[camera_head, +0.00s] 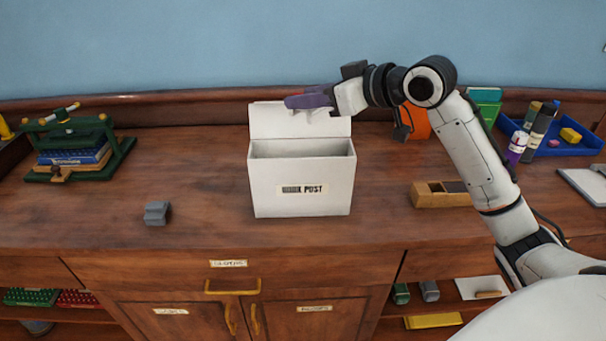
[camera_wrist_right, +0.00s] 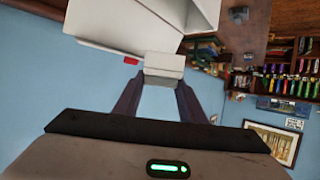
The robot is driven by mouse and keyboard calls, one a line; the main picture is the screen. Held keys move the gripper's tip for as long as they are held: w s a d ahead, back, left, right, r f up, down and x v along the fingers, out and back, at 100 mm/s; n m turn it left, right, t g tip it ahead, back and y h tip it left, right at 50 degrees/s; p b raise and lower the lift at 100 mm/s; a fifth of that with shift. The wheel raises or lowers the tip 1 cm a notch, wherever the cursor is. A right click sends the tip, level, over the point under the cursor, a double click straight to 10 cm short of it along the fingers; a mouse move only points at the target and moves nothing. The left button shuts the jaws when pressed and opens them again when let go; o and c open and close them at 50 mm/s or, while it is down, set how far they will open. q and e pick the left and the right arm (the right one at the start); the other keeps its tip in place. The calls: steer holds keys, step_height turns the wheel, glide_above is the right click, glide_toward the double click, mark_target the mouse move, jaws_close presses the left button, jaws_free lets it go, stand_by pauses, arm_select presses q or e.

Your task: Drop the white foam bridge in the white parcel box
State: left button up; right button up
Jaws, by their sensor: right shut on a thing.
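The white parcel box (camera_head: 300,198) stands upright on the wooden counter. It has a "POST" label, its top is open and its lid (camera_head: 298,122) stands up at the back. My right gripper (camera_head: 308,101) is above the box, level with the upper part of the lid. In the wrist view my right gripper (camera_wrist_right: 162,82) is shut on a white block, the white foam bridge (camera_wrist_right: 163,65). The box's white walls (camera_wrist_right: 125,22) fill the top of that view, just beyond the bridge. In the head view I cannot tell the bridge from the white lid. My left gripper is not in view.
A grey block (camera_head: 157,213) lies left of the box. A green press with books (camera_head: 75,150) stands at far left. A wooden block (camera_head: 438,194), an orange item (camera_head: 417,123) and a blue tray (camera_head: 565,138) are on the right.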

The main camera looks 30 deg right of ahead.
step_height(320, 180, down, 4)
steer(key=b, duration=0.3)
steer(key=shift+b, duration=0.3)
steer(key=shift+f+b, duration=0.3)
steer(key=shift+b, duration=0.05)
steer(key=shift+f, duration=0.2)
steer(key=shift+r, duration=0.1)
steer(key=o, duration=1.1)
steer(key=b, duration=0.1)
glide_toward(319, 118)
steer(key=x, duration=0.3)
steer(key=shift+d, duration=0.1)
